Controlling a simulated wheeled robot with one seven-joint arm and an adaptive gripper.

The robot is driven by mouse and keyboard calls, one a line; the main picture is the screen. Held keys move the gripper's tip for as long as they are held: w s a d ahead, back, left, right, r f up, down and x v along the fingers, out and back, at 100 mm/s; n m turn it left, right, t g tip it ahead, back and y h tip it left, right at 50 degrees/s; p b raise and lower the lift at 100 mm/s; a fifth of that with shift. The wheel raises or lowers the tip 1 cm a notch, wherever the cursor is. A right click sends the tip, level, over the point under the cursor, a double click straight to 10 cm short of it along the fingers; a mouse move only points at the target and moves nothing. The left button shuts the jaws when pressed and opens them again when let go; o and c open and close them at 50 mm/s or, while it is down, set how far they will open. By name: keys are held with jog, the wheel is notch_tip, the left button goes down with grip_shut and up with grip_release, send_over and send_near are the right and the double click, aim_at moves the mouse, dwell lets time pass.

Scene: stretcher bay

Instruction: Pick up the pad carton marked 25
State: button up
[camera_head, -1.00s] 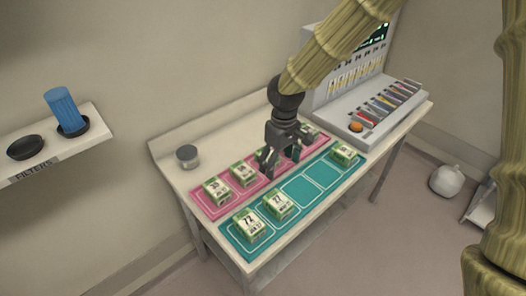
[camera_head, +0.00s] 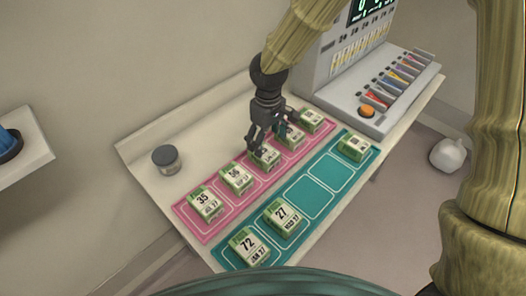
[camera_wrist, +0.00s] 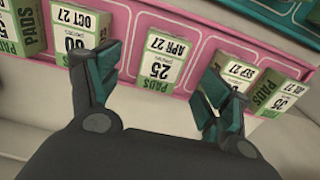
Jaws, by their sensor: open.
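The pad carton marked 25 (camera_wrist: 159,60) is white and green and reads APR 27 in the wrist view. It shows upside down there, framed between the two spread fingers of my gripper (camera_wrist: 156,80). In the head view this carton (camera_head: 264,158) stands on the pink mat, third from the left, partly covered by a fingertip. My gripper (camera_head: 268,143) is open and empty, just above and beside it. I cannot tell whether a finger touches the carton.
The pink mat (camera_head: 220,217) holds several similar cartons in a row, with close neighbours on both sides. A teal mat (camera_head: 308,195) in front has cartons 72 (camera_head: 249,247) and 27 (camera_head: 283,217) and empty slots.

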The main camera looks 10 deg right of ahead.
aim_at(265, 153)
jog(key=shift+s+f, duration=0.2)
jog(key=shift+s, duration=0.45)
jog(key=w+f, duration=0.2)
jog(key=f, duration=0.1)
jog(key=shift+w+a+p, duration=0.15)
jog(key=shift+w+p, duration=0.25)
jog(key=shift+s+a+f, duration=0.1)
jog(key=shift+f, duration=0.15)
jog(key=shift+s+a+f+p, duration=0.15)
jog(key=shift+s+f+p, duration=0.3)
jog(key=shift+s+p, duration=0.2)
jog(key=shift+s+f, duration=0.1)
jog(key=shift+f, duration=0.3)
jog(key=shift+w+f, duration=0.55)
jog(key=shift+f, duration=0.35)
jog(key=shift+s+r, duration=0.2)
jog(key=shift+s, duration=0.1)
jog(key=shift+w+f, duration=0.1)
jog(key=shift+w, duration=0.05)
jog(key=c, duration=1.2)
